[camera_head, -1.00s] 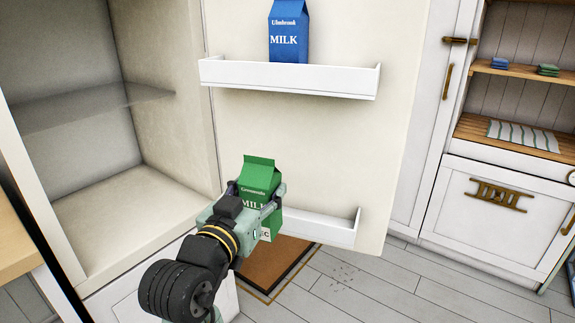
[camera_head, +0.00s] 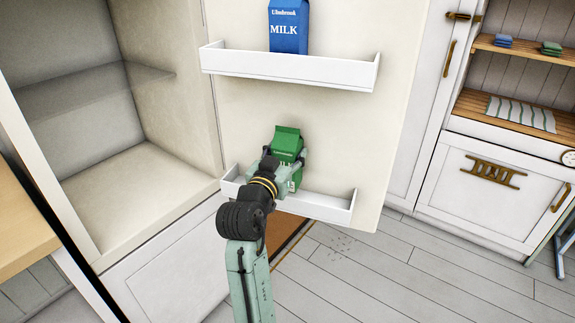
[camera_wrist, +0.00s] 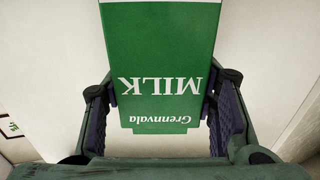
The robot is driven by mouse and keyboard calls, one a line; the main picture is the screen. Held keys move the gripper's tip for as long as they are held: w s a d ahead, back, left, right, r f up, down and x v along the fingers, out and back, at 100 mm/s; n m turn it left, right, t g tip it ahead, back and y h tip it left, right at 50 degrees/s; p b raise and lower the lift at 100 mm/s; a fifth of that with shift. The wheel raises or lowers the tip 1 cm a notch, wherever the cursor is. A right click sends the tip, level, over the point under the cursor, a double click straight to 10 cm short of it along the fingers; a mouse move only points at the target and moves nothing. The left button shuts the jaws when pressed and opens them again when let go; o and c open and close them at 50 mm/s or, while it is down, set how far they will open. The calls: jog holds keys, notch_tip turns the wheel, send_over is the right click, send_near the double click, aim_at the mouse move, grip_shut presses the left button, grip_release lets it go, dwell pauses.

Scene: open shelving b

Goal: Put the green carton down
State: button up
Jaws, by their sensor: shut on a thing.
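The green milk carton (camera_head: 287,144) is upright at the lower door shelf (camera_head: 326,206) of the open fridge. In the head view my arm and gripper hide part of its lower body, so I cannot tell whether its base touches the shelf floor. My gripper (camera_head: 284,169) is shut on the carton, one finger on each side. In the wrist view the carton (camera_wrist: 163,70) shows upside down between the two fingers, with its "Grennvala MILK" print facing me.
A blue milk carton (camera_head: 289,27) stands in the upper door shelf (camera_head: 290,71), above the green carton. The lower shelf has free room to the right. The fridge interior (camera_head: 130,190) at left is empty, with a glass shelf (camera_head: 90,95). A white cabinet (camera_head: 480,190) stands at right.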

aim_at(287, 164)
notch_tip(287, 164, down, 3)
jog(key=shift+w+f, duration=0.15)
jog(key=shift+f, duration=0.25)
jog(key=shift+f, duration=0.25)
jog(key=o, duration=1.7)
jog(key=shift+c, duration=0.2)
